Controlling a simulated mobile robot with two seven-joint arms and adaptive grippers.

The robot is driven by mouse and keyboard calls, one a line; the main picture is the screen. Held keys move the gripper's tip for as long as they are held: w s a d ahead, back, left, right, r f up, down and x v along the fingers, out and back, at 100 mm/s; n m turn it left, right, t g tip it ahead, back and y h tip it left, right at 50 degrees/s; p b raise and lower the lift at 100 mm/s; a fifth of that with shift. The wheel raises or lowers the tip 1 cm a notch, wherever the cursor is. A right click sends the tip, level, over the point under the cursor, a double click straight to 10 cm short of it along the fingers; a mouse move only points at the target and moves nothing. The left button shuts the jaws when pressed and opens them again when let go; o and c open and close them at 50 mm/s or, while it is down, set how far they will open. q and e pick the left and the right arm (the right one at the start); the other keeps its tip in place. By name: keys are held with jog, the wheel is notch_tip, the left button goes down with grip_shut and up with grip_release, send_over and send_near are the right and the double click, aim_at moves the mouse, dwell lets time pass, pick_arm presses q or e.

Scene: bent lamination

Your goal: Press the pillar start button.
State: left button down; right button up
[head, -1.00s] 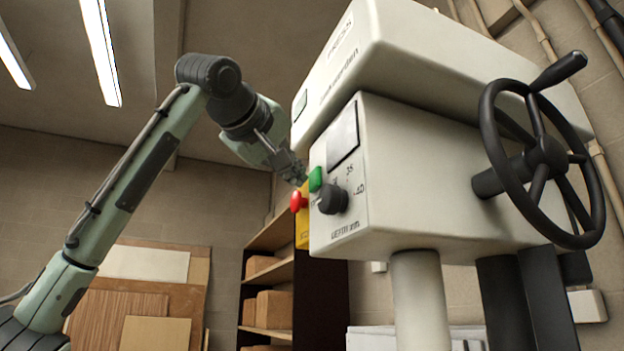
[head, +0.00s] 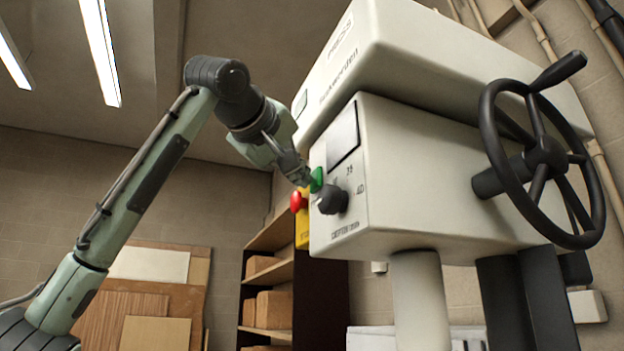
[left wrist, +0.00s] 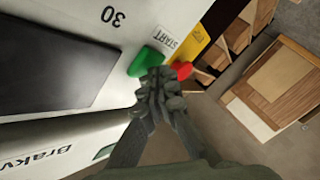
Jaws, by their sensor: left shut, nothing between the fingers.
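The green start button (head: 317,178) sits on the front face of the white press head, above a black knob. In the left wrist view the green button (left wrist: 144,61) is beside a printed START label (left wrist: 164,41). My left gripper (head: 306,181) is shut and empty, its tips right at the green button's left side. In the left wrist view my left gripper (left wrist: 161,76) shows its closed tips close below the button and slightly to its right. I cannot tell whether they touch it. My right gripper is not in view.
A red mushroom button (head: 298,201) on a yellow plate (head: 302,228) is just below left of the tips. The black knob (head: 333,199) is just below right. A black handwheel (head: 546,156) stands out at the right. Shelves (head: 268,270) with boxes stand behind.

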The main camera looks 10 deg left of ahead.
pick_arm(q)
jog(key=shift+w+d, duration=0.15)
jog(key=shift+d, duration=0.05)
dwell(0.5)
jog(key=shift+s+a+b, duration=0.4)
jog(key=shift+s+a, duration=0.1)
jog(key=shift+a, duration=0.25)
jog(key=shift+a, duration=0.1)
jog(key=s+a, duration=0.1)
jog(key=a, duration=0.1)
jog(key=s+a+b, duration=0.1)
jog(key=a, duration=0.1)
jog(key=shift+s, duration=0.4)
dwell(0.5)
